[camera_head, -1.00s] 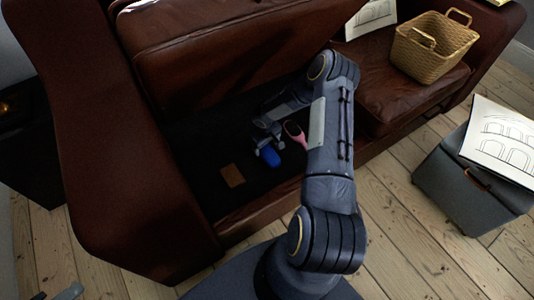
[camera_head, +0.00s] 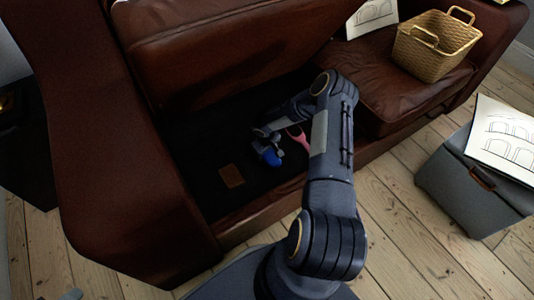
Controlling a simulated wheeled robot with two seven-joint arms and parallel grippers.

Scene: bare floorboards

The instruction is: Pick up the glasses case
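The blue, rounded object that I take for the glasses case (camera_head: 268,155) lies on the dark floor of the open compartment under the sofa's raised seat. My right gripper (camera_head: 267,141) is down at the far end of the case, with its fingers close around it. The fingers are small and dark here, so I cannot tell whether they are shut on it. A small grey tip at the bottom left edge may be part of my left gripper (camera_head: 73,295); the rest of it is out of frame.
A pink-handled item (camera_head: 297,137) lies just right of the case, partly behind my arm. A brown flat item (camera_head: 231,175) lies to its left. The raised brown seat (camera_head: 230,50) overhangs the compartment. A wicker basket (camera_head: 436,48) and a grey storage box (camera_head: 465,190) stand to the right.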

